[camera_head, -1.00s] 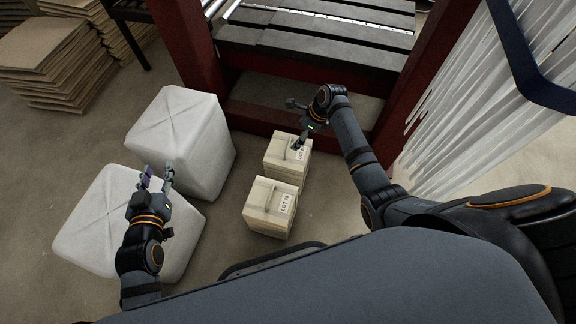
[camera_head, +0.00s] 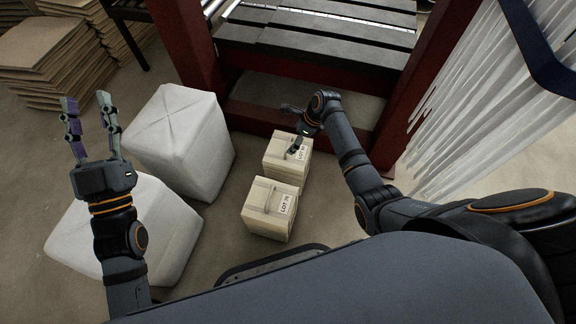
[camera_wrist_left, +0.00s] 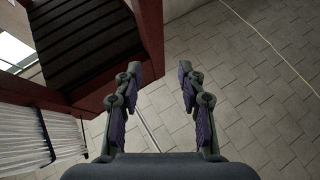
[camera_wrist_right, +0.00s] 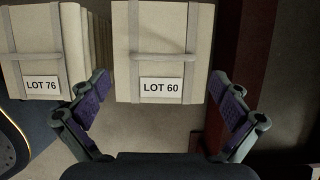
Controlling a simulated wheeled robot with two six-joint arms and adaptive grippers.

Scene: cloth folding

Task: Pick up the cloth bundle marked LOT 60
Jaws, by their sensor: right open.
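The cloth bundle marked LOT 60 (camera_head: 277,166) is a cream, strapped block on the floor, in front of the red frame. It also shows at the top middle of the right wrist view (camera_wrist_right: 162,30), its label facing me. My right gripper (camera_head: 297,147) is at this bundle. In the right wrist view its spread fingers (camera_wrist_right: 163,92) stand to either side of the label end, empty; I cannot tell whether they touch. A similar bundle marked LOT 76 (camera_head: 265,222) lies nearer to me. My left gripper (camera_head: 88,100) is raised at the left, open and empty.
Two white wrapped bales (camera_head: 190,140) stand left of the bundles. A red frame with dark slats (camera_head: 330,45) is behind them. White hanging strips (camera_head: 490,110) are at the right. Stacked brown boards (camera_head: 45,60) lie at the far left.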

